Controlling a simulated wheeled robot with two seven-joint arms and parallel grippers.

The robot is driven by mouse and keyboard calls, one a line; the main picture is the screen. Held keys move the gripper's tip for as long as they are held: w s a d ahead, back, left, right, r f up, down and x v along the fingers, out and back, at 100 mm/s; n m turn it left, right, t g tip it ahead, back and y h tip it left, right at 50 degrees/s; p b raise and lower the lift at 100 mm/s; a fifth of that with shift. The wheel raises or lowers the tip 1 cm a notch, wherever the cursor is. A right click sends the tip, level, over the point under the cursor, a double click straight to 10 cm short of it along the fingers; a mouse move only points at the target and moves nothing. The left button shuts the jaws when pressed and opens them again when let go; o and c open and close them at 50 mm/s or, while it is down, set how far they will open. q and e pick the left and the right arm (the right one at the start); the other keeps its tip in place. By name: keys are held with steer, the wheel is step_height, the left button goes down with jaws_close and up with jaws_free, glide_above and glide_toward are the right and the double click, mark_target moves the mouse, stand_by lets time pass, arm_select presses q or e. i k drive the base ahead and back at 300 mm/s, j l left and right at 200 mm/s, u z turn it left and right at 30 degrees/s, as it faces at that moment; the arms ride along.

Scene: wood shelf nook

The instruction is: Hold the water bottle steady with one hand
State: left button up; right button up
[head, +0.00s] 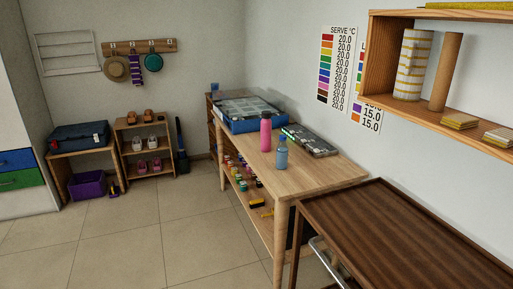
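Two bottles stand upright near the middle of a light wooden table (315,178). The other is a shorter, see-through blue bottle (281,155) with a blue cap, nearer to me and slightly right. I cannot tell which one the task calls the water bottle. Nothing holds either bottle. Neither of my grippers shows in the head view.
A blue tray (262,125) and a dark flat case (310,141) lie behind the bottles. A dark brown cart (415,240) stands at the near right. A wall shelf (440,118) hangs above right. The tiled floor at left is clear.

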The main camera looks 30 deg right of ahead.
mark_target(282, 149)
steer(key=i+j+z, duration=0.1)
steer(key=i+z, duration=0.25)
steer(key=i+j+z, duration=0.2)
steer(key=i+z, duration=0.2)
steer(key=i, duration=0.15)
steer(key=i+j+z, duration=1.1)
steer(key=j, duration=0.25)
steer(key=i+j+z, duration=0.1)
steer(key=j+z, duration=0.25)
steer(key=j, duration=0.2)
steer(key=i+j+z, duration=0.1)
steer(key=j+z, duration=0.25)
steer(key=j, duration=0.25)
